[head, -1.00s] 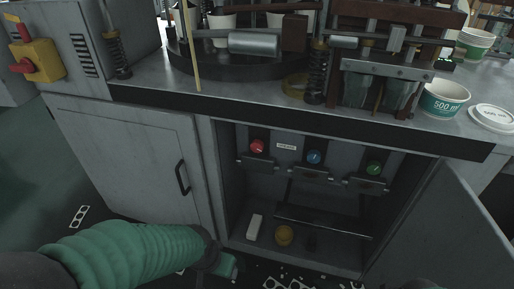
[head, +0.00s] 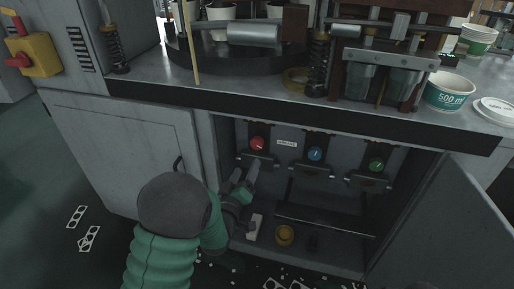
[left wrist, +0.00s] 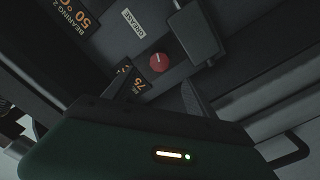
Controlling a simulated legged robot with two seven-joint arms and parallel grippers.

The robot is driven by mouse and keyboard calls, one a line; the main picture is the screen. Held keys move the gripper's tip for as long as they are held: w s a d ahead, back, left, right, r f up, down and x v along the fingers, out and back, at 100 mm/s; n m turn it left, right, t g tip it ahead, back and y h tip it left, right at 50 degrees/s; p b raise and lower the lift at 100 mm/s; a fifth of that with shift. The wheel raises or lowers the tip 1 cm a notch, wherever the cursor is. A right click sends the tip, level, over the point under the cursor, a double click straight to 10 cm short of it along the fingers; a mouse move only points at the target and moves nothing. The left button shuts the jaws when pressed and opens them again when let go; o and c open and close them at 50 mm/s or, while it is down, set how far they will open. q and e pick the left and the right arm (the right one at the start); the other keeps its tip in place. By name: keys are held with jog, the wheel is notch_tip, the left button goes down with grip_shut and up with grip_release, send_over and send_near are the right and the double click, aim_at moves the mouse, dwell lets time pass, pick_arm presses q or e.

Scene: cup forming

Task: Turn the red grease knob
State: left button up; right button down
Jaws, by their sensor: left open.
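The red grease knob (head: 257,143) is on the back panel inside the open cabinet, at the left of a row with a blue knob (head: 314,153) and a green knob (head: 376,164). In the left wrist view the red knob (left wrist: 159,62) has a pale mark and sits near a "GREASE" label (left wrist: 133,22). My left gripper (head: 244,181) is open and empty in the cabinet opening, below the red knob and apart from it. In the left wrist view its fingers (left wrist: 160,95) lie either side below the knob. My right gripper is not in view.
Hinged flaps sit under the knobs. The cabinet floor holds a white block (head: 254,227) and a yellow round part (head: 284,235). An open door (head: 462,215) stands at the right. The metal worktop (head: 160,88) overhangs the opening. Paper cups (head: 449,92) stand on top.

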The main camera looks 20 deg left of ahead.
aim_at(256, 147)
pick_arm(q)
jog(key=w+b, duration=0.1)
jog(key=w, duration=0.3)
jog(key=w+b, duration=0.1)
jog(key=w, duration=0.3)
jog(key=w+b, duration=0.1)
jog(key=w, duration=0.3)
jog(key=shift+f, duration=0.25)
jog(key=shift+w+r, duration=0.15)
jog(key=shift+w, duration=0.4)
jog(key=c, duration=1.4)
jog(key=m, duration=0.4)
jog(key=shift+m+p, duration=0.3)
jog(key=shift+p, duration=0.05)
jog(key=shift+a+m, duration=0.1)
jog(key=shift+m, duration=1.7)
jog(key=shift+p, duration=0.3)
